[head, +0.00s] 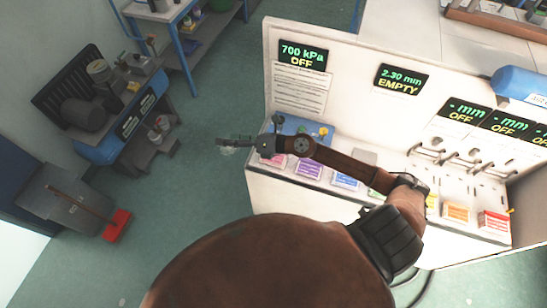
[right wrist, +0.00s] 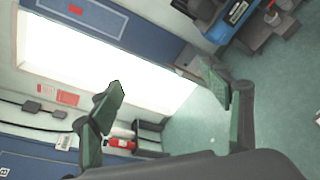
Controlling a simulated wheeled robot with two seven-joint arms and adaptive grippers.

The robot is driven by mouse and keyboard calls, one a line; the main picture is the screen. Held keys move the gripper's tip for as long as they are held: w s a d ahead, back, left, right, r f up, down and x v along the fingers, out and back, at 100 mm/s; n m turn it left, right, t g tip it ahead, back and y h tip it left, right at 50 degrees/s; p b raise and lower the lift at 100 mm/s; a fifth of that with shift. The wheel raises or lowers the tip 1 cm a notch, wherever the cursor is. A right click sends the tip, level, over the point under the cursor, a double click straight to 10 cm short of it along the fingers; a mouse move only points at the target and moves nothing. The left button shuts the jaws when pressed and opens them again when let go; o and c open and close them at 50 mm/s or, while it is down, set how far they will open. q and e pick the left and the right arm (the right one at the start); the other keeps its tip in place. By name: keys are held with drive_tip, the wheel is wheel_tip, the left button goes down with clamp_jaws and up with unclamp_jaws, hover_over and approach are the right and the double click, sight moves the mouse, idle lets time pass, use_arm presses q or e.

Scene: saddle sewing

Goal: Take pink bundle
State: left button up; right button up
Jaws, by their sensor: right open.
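The pink bundle (head: 274,161) lies at the left end of the row of coloured bundles on the white console's ledge, partly hidden under my right arm. My right gripper (head: 228,145) reaches left past the console's left edge, over the floor. It is apart from the pink bundle and to its left. In the right wrist view the gripper (right wrist: 168,92) shows two green-padded fingers spread wide with nothing between them. The pink bundle does not show in that view. My left gripper is not in view.
The purple bundle (head: 309,169) and the blue bundle (head: 345,181) lie to the right of the pink one. A blue box (head: 298,125) with knobs stands behind my gripper. The white console panel (head: 350,80) rises behind. A compressor (head: 105,148) stands at the left. The floor (head: 190,215) between is clear.

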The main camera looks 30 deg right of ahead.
wheel_tip(320, 180, down, 6)
drive_tip(key=s+d+n+g+h, duration=0.1)
drive_tip(key=d+n+g, duration=0.1)
drive_tip(key=n+g, duration=0.15)
drive_tip(key=n+g+h, duration=0.4)
drive_tip(key=n+h, duration=0.1)
drive_tip(key=h, duration=0.2)
hover_over(280, 155)
wheel_tip(280, 155, down, 10)
drive_tip(key=shift+r, duration=0.15)
drive_tip(key=shift+f+h+p, duration=0.3)
drive_tip(key=shift+f, duration=0.05)
drive_tip(key=x, duration=0.2)
drive_tip(key=p+x, duration=0.1)
drive_tip(key=x, duration=0.1)
drive_tip(key=p+x, duration=0.1)
drive_tip(key=x, duration=0.1)
drive_tip(key=shift+s+a, duration=0.35)
drive_tip(key=shift+w+a+f+p, duration=0.1)
drive_tip(key=shift+f+p, duration=0.2)
drive_tip(key=shift+f, duration=0.2)
drive_tip(key=shift+f+b, duration=0.25)
drive_tip(key=shift+b, duration=0.15)
